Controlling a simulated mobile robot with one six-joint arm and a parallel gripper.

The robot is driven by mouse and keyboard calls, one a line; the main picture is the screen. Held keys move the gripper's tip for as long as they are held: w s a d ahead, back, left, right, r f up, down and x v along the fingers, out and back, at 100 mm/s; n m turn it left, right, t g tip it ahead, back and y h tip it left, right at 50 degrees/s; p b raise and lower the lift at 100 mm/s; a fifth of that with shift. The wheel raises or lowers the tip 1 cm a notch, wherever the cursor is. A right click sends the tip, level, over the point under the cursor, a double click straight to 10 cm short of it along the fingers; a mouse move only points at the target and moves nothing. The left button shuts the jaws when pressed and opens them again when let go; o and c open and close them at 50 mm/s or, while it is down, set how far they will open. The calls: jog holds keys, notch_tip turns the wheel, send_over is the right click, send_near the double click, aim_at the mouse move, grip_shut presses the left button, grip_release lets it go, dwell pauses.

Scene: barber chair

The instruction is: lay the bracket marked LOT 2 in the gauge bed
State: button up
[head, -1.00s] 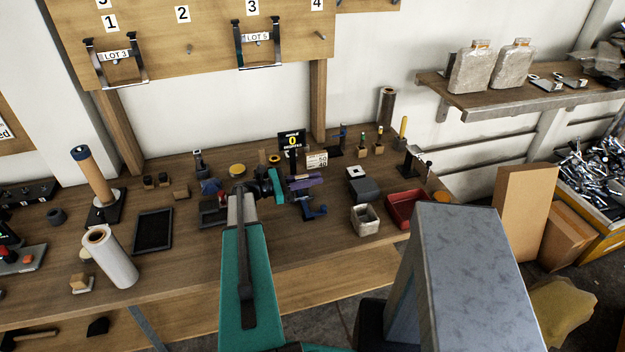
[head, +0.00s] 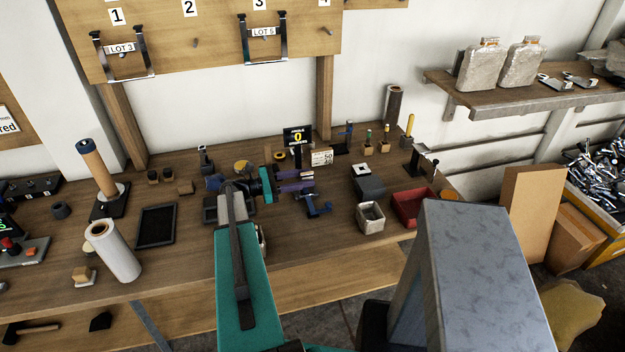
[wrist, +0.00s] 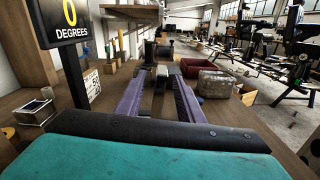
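My gripper (head: 309,180) is over the workbench, just right of the teal wrist. Its two purple fingers stand apart in the wrist view (wrist: 160,80), with nothing held between them. A bracket marked LOT 3 (head: 122,48) hangs on the wall board under number 1. A bracket marked LOT 5 (head: 263,32) hangs under number 3. No LOT 2 label can be read in any view. A black sign reading 0 degrees (head: 298,136) stands behind the gripper; it is near left in the wrist view (wrist: 70,25). I cannot make out the gauge bed for certain.
A blue clamp-like piece (head: 318,207) lies just in front of the gripper. A pale box (head: 370,217) and a red bin (head: 412,207) stand to the right. A black tray (head: 156,226) and a white roll (head: 114,252) are at left.

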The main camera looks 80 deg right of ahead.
jog(key=b+v, duration=0.2)
jog(key=v, duration=0.6)
jog(key=shift+w+a, duration=0.15)
jog(key=shift+w, duration=0.15)
jog(key=shift+r, duration=0.1)
dwell(0.5)
